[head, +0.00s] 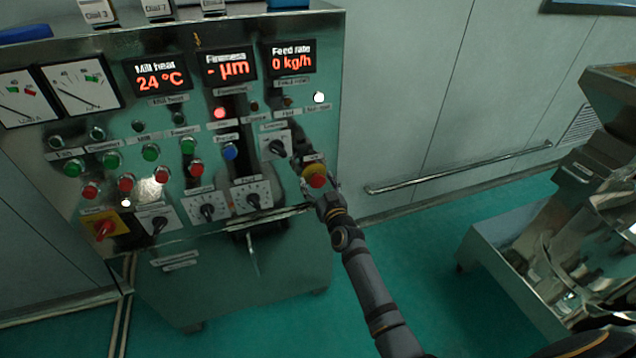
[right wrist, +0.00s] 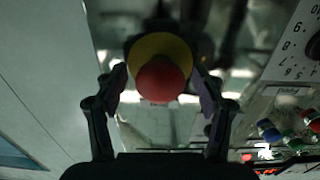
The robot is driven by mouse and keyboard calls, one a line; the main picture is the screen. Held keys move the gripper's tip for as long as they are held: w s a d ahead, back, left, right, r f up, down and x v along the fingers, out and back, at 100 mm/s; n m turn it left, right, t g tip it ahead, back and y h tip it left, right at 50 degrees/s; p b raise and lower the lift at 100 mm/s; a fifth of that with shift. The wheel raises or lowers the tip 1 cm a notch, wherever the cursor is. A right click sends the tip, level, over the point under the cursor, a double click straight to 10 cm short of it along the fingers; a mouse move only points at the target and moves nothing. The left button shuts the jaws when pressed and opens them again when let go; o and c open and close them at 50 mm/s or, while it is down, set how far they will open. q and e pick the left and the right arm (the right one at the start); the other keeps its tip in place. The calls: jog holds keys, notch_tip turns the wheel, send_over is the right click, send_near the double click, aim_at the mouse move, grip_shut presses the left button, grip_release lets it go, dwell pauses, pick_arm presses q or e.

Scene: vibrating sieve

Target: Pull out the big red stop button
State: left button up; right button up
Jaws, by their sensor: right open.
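The big red stop button (head: 316,181) with its yellow base sits at the lower right of the control panel in the head view. In the right wrist view the red button (right wrist: 160,80) is in front of a round yellow collar (right wrist: 160,46). My right gripper (head: 320,190) reaches the button from the lower right. Its two fingers (right wrist: 161,92) are open, one on each side of the red cap; whether they touch it is not clear. My left gripper is not in view.
The steel control panel (head: 215,130) carries displays, dials, a red-on-yellow switch (head: 105,230) and several small coloured buttons. A rotary dial (head: 252,196) is just left of the stop button. A wall rail (head: 460,172) and steel machine (head: 580,230) stand to the right.

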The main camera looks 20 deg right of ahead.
grip_shut()
jog(key=shift+s, duration=0.75)
jog(key=shift+f, duration=0.15)
jog(key=shift+c, duration=2)
grip_release()
jog(key=o, duration=0.4)
jog(key=s, duration=1.2)
jog(key=shift+d, duration=0.2)
